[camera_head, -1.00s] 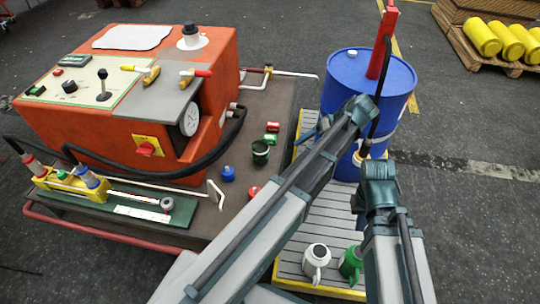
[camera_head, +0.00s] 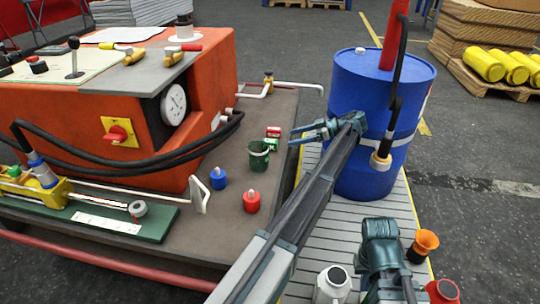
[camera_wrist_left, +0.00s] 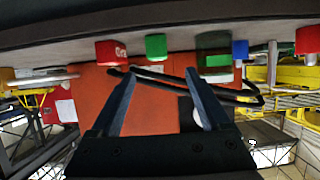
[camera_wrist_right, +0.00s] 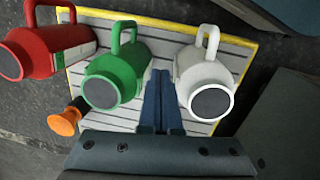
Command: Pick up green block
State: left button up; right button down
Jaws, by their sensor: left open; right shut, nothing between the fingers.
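The small green block (camera_head: 271,145) lies on the grey bench top, just in front of a red block (camera_head: 273,132) and behind a dark green cup (camera_head: 259,155). My left gripper (camera_head: 294,134) is open and empty, pointing left towards the blocks from the right edge of the bench. In the left wrist view, the green block (camera_wrist_left: 156,46) shows beyond and between the open fingertips (camera_wrist_left: 160,72), with the red block (camera_wrist_left: 111,52) to its left and the green cup (camera_wrist_left: 214,50) to its right. My right gripper (camera_wrist_right: 161,75) is shut and empty, its fingers between a green jug and a white jug.
A blue bottle (camera_head: 218,178) and a red bottle (camera_head: 251,201) stand nearer on the bench. The orange machine (camera_head: 150,120) rises left of the blocks. A blue drum (camera_head: 372,150) stands behind my left wrist. The green jug (camera_wrist_right: 115,78) and white jug (camera_wrist_right: 205,80) stand on the slatted platform.

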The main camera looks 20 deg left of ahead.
aim_at(275, 141)
pick_arm(q)
jog(key=shift+a, duration=0.1)
jog(key=b+x, duration=0.3)
jog(key=x, duration=0.5)
jog(key=shift+f, duration=0.15)
jog(key=shift+a, duration=0.35)
jog(key=b+x, duration=0.2)
jog(key=x, duration=0.3)
jog(key=shift+a, duration=0.1)
grip_shut()
